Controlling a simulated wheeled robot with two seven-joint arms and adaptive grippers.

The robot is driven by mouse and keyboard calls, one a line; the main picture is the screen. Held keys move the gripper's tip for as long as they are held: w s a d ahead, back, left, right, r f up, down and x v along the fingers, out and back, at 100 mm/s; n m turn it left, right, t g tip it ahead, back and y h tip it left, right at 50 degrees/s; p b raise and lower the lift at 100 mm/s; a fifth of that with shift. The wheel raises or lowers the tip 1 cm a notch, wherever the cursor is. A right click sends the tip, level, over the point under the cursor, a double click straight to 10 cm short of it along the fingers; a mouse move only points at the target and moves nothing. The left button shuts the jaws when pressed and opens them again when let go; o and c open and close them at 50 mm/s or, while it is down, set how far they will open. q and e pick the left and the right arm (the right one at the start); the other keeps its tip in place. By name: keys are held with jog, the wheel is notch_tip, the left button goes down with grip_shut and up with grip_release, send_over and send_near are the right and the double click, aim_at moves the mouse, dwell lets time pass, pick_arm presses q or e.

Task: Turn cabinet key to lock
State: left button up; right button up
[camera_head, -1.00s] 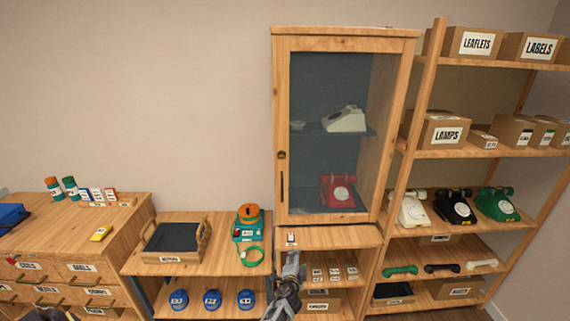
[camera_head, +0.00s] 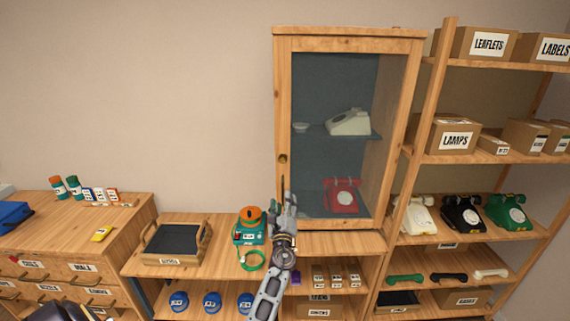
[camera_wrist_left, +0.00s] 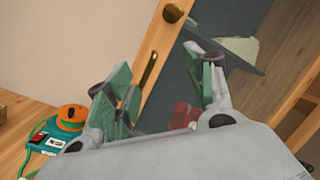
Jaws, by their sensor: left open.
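The cabinet (camera_head: 400,130) is a tall wooden case with a glass door, which looks closed. A round brass lock piece (camera_head: 283,158) sits on the door's left frame; I cannot make out the key's shape or angle. It also shows at the top of the left wrist view (camera_wrist_left: 172,13). A dark vertical handle (camera_wrist_left: 149,70) is below it. My left gripper (camera_head: 288,199) is open and empty in front of the lower left door frame, below the lock. In the left wrist view its green-padded fingers (camera_wrist_left: 165,72) are spread with the handle seen between them. My right gripper is not seen.
A red phone (camera_head: 342,195) and a pale phone (camera_head: 348,122) stand behind the glass. A teal device with an orange top (camera_head: 249,229) and a tray (camera_head: 150,246) are on the bench to the left. Open shelves (camera_head: 437,90) with phones and boxes stand at right.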

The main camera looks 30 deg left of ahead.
pick_arm(q)
jog(key=shift+s+d+r+m+t+y, duration=0.2)
jog(key=shift+r+m, duration=0.55)
jog(key=shift+m, duration=0.7)
jog(key=shift+s+a+r+m+t+y, duration=0.1)
jog(key=shift+r+m+t, duration=0.15)
jog(key=shift+r+m, duration=0.85)
jog(key=shift+s+d+r+m+t+y, duration=0.1)
jog(key=shift+r+m+t, duration=0.25)
jog(key=shift+m, duration=1.4)
jog(key=shift+r, duration=0.1)
jog(key=shift+w+a, duration=0.1)
jog(key=shift+w, duration=0.05)
send_near(283, 161)
jog(key=shift+w, duration=0.7)
jog(key=shift+a+x, duration=0.2)
jog(key=shift+x, duration=1.9)
jog(key=shift+a+x, duration=0.15)
jog(key=shift+x, duration=1.95)
jog(key=shift+s, duration=0.15)
